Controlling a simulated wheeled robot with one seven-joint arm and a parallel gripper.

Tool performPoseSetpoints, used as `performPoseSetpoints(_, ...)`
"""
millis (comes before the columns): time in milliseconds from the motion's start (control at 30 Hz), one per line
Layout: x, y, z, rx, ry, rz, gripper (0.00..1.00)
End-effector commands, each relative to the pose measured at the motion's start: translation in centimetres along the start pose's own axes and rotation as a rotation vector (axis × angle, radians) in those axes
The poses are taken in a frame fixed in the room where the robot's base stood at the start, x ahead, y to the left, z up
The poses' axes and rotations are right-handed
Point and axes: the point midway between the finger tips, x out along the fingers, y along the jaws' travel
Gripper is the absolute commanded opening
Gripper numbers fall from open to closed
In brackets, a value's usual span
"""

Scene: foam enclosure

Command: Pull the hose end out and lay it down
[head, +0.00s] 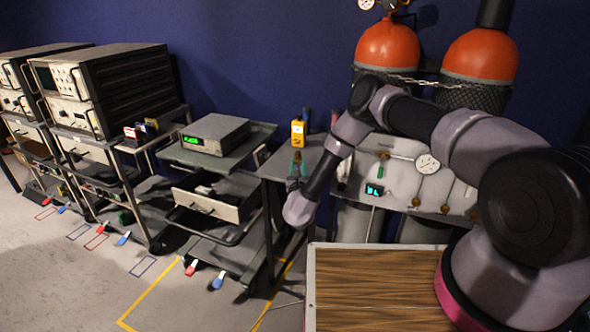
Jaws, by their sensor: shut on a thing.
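My arm reaches from the right and bends down at the elbow. My gripper (297,168) shows small beyond the wrist, in front of the grey cart top, with teal fingers close together. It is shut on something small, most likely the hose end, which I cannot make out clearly. A yellow handheld meter (297,133) stands upright just above the fingers in the picture. I cannot tell whether the held thing touches the meter or the cart. The run of the hose is not clear.
A grey cart top (283,160) lies around the gripper. A gauge panel (400,165) with orange cylinders (388,45) stands behind my arm. A wood-topped surface (375,290) is at front. An equipment cart (225,245) with an open drawer (208,207) stands left.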

Motion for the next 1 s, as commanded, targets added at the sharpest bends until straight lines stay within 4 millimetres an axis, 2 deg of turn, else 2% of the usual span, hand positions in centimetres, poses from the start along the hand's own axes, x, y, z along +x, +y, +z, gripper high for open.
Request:
performPoseSetpoints(300,-0.4,0.0,-3.2,0.000,0.002,-0.001,0.00)
performPoseSetpoints(500,-0.6,0.0,-4.5,0.000,0.001,-0.001,0.00)
performPoseSetpoints(967,-0.7,0.0,-5.1,0.000,0.000,0.000,0.00)
performPoseSetpoints(1000,-0.7,0.0,-5.1,0.000,0.000,0.000,0.47)
